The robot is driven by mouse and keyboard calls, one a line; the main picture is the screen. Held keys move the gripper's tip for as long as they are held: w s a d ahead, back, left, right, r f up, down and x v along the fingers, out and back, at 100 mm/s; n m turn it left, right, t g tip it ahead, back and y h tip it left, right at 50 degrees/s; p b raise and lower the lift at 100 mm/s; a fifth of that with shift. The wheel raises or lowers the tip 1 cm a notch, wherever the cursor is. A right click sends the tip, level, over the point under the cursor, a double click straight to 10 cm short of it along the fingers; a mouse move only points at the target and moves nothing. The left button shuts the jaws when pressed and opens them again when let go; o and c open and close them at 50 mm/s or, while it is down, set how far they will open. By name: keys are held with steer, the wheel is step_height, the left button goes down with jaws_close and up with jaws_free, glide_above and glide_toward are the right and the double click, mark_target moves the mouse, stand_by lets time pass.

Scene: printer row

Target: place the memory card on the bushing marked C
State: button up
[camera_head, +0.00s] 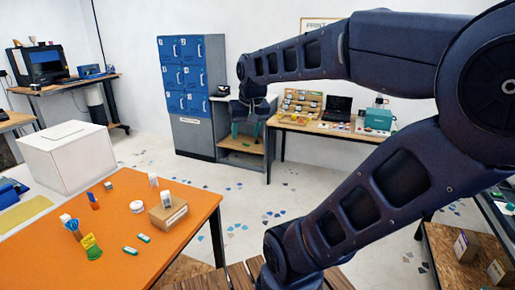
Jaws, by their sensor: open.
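My gripper (247,132) hangs from the end of my arm near the middle of the view, fingers pointing down. Its two teal fingers are apart, with nothing seen between them. It appears in front of the shelf unit by the lockers, well away from the orange table (120,262). I cannot pick out the memory card or a bushing marked C for sure; any letters are too small to read. My arm hides part of the right side.
The orange table holds a cardboard box (168,212), a white round item (137,207), a yellow-green holder (91,247) and small green-white pieces. A white box (67,157) stands behind. Blue lockers (184,75) and a back desk (318,128) stand beyond open floor.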

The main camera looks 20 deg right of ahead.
steer(key=s+d+f, duration=0.1)
steer(key=s+f, duration=0.2)
steer(key=s, duration=0.2)
steer(key=shift+s+d+f+n, duration=0.25)
steer(key=shift+d+f+n, duration=0.1)
steer(key=shift+d+n, duration=0.05)
